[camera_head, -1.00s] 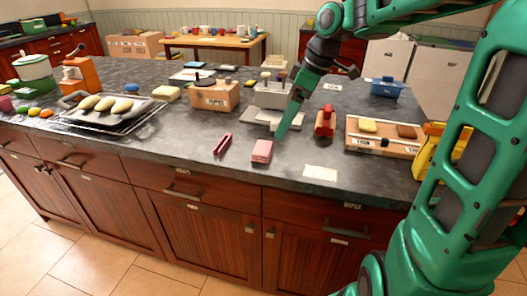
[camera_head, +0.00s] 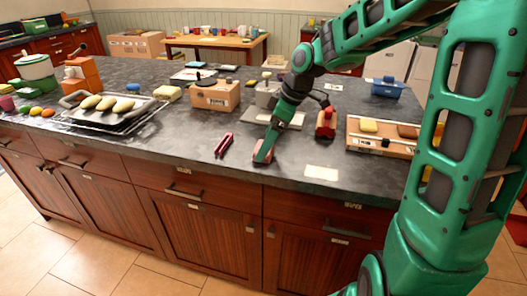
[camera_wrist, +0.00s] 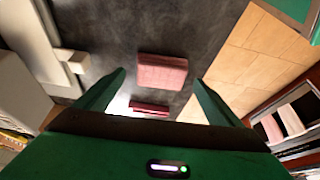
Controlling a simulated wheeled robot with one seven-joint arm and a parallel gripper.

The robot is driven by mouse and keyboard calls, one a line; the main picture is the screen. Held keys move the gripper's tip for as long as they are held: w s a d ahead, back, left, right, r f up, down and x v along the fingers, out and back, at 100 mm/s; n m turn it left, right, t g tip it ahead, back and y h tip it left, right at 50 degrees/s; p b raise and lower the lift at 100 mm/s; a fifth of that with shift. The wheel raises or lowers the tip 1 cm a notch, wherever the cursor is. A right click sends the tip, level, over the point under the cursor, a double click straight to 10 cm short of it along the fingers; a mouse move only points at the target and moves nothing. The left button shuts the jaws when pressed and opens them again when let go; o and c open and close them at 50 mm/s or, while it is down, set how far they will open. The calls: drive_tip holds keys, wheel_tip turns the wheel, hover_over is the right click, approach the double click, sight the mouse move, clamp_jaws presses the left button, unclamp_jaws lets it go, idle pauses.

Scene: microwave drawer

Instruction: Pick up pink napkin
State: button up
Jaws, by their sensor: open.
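The pink napkin (camera_wrist: 162,72) is a small folded block lying on the dark counter. In the wrist view it lies between and just beyond my fingertips. In the head view my gripper (camera_head: 264,150) is directly over the napkin (camera_head: 258,158) and hides most of it. My gripper (camera_wrist: 160,77) is open and empty, with one green finger to each side of the napkin. I cannot tell the exact height of the fingertips above it.
A dark pink, narrow object (camera_head: 223,144) lies just left of the napkin. A white sheet (camera_head: 321,173) lies to the right, near the counter's front edge. A red object (camera_head: 325,124) and a wooden board (camera_head: 380,147) stand further right. A cardboard box (camera_head: 215,95) is behind.

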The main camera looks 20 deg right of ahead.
drive_tip(key=shift+w+a+f, duration=0.1)
drive_tip(key=shift+a+f, duration=0.1)
drive_tip(key=shift+f, duration=0.35)
drive_tip(key=c, duration=1.1)
drive_tip(key=shift+c, duration=0.2)
drive_tip(key=shift+r, duration=0.15)
drive_tip(key=shift+r, duration=0.65)
wheel_tip(320, 180, up, 3)
drive_tip(key=shift+w+f, duration=0.1)
drive_tip(key=shift+f, duration=0.05)
drive_tip(key=s+a+r, duration=0.4)
drive_tip(key=a+r, duration=0.2)
drive_tip(key=a, duration=0.5)
drive_tip(key=shift+r, duration=0.4)
